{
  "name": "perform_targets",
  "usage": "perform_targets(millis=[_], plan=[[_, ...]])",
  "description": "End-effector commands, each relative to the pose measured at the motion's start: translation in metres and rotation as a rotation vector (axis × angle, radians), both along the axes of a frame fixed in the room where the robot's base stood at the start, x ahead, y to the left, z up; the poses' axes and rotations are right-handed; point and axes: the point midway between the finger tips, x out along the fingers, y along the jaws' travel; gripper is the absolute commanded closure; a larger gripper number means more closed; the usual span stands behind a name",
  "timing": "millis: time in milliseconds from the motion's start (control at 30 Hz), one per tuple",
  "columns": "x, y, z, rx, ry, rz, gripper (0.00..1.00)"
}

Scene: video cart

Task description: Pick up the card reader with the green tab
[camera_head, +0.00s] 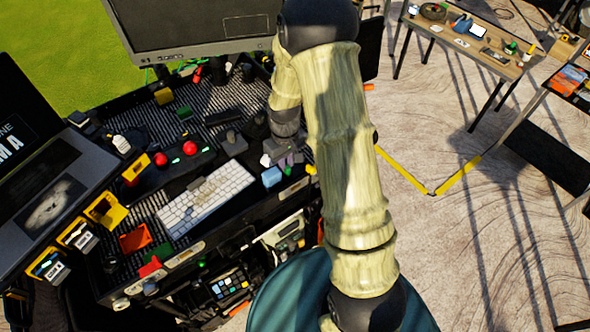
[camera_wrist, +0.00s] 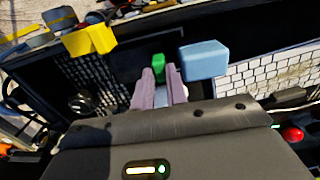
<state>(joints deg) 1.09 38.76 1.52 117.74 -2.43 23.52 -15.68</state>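My gripper (camera_wrist: 159,75) points down over the front right part of the cart, its two purple-grey fingers apart. In the wrist view a small green piece (camera_wrist: 158,64) shows just beyond and between the fingertips; it looks like the green tab. The card reader's body is mostly hidden by my fingers, and I cannot tell its outline. In the head view my gripper (camera_head: 287,160) is at the keyboard's right end, with a bit of green (camera_head: 287,170) just below the fingers. I see no clear contact between fingers and reader.
A light blue block (camera_wrist: 204,61) sits close beside the fingers, also in the head view (camera_head: 271,177). A white keyboard (camera_head: 205,198) lies to the left. A yellow block (camera_wrist: 90,40) is on the other side. A monitor (camera_head: 195,25) stands behind.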

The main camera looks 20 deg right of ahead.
Motion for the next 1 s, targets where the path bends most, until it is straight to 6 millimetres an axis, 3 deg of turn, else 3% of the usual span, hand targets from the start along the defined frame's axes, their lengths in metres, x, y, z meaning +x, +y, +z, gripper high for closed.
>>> perform_targets(millis=[567, 767, 1000], plan=[[0.001, 0.000, 0.008, 0.000, -0.003, 0.000, 1.00], [0.001, 0.000, 0.034, 0.000, -0.007, -0.001, 1.00], [0.001, 0.000, 0.093, 0.000, -0.010, 0.000, 1.00]])
